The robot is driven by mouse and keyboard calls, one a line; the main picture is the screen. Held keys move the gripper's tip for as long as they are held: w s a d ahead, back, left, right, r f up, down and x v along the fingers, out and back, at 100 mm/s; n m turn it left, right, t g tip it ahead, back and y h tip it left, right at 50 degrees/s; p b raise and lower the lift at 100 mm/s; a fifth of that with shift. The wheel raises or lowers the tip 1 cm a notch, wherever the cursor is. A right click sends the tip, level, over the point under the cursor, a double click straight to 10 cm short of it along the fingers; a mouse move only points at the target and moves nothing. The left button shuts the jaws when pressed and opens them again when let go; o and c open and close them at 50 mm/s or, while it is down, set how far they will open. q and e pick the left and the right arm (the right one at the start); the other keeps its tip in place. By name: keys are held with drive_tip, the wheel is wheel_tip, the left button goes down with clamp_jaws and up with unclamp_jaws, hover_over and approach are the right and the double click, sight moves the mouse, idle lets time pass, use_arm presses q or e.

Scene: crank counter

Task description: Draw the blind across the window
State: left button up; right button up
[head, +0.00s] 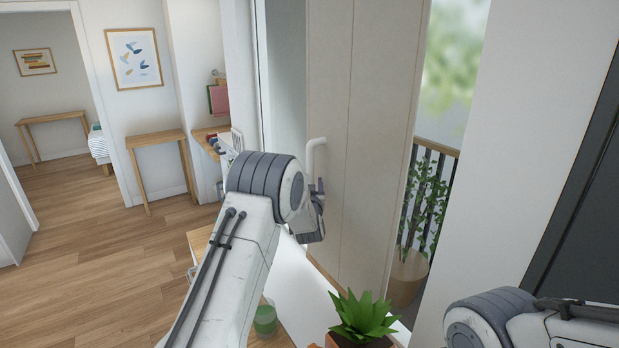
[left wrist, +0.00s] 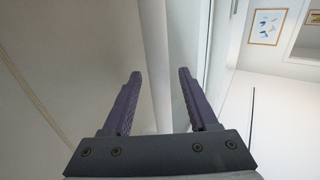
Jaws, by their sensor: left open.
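The blind (head: 375,120) is a tall beige panel with a vertical seam, hanging across part of the window (head: 452,75). A strip of window at its right shows blurred greenery outside. A white bar handle (head: 316,155) stands at the blind's left edge. My left gripper (head: 318,208) is beside this handle, partly hidden by my own wrist. In the left wrist view the left gripper (left wrist: 158,75) is open, and the white bar (left wrist: 156,50) runs upright between its two dark fingers in the picture, with a gap each side. I cannot tell its depth. My right gripper is out of view.
A balcony railing (head: 433,165) and a leafy plant are outside. A wooden console table (head: 157,138) stands at the left wall. The wooden floor at left is clear.

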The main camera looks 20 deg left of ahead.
use_arm(q)
drive_tip(key=shift+w+a, duration=0.15)
drive_tip(key=shift+w, duration=0.25)
drive_tip(key=shift+c, duration=0.2)
clamp_jaws()
idle(1.1)
